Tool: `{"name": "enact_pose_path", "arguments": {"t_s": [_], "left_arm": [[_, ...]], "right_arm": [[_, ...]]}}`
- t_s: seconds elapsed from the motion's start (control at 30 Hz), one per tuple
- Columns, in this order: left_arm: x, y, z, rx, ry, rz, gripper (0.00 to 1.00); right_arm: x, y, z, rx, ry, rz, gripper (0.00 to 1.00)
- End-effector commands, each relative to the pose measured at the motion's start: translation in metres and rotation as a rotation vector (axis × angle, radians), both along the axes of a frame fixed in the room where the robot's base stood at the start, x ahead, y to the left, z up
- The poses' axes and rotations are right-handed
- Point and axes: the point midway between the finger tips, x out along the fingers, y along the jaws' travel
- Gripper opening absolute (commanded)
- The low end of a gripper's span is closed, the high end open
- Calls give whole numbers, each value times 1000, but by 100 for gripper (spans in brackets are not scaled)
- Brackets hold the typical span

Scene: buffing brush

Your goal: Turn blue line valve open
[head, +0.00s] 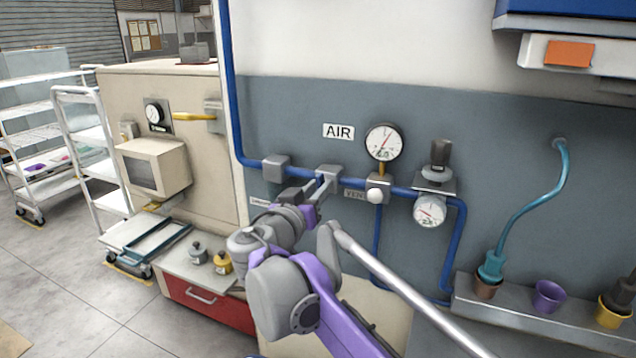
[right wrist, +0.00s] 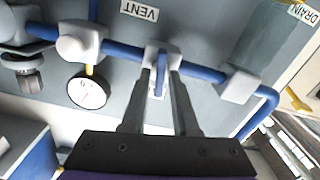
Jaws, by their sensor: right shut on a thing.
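The blue line (head: 410,191) runs along the grey wall panel, and a grey valve body (head: 329,172) sits on it below the AIR sign. The fingers hide most of the handle in the head view. My left gripper is not in view.
Right of the valve are a round gauge (head: 384,141), a fitting with a white knob (head: 376,191) and a regulator with a lower gauge (head: 430,210). A grey block (head: 275,168) sits on the pipe to the left. A shelf (head: 530,320) with cups stands low right.

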Motion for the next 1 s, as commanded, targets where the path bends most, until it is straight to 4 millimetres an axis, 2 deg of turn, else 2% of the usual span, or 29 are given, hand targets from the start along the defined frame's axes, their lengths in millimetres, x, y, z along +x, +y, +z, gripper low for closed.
{"name": "enact_pose_path", "arguments": {"t_s": [0.03,0.4,1.0], "left_arm": [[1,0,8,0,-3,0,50],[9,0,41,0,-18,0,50],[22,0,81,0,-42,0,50]], "right_arm": [[0,0,3,-33,14,-1,0],[1,2,3,-354,147,0,0],[2,4,0,-881,364,-1,0]]}}
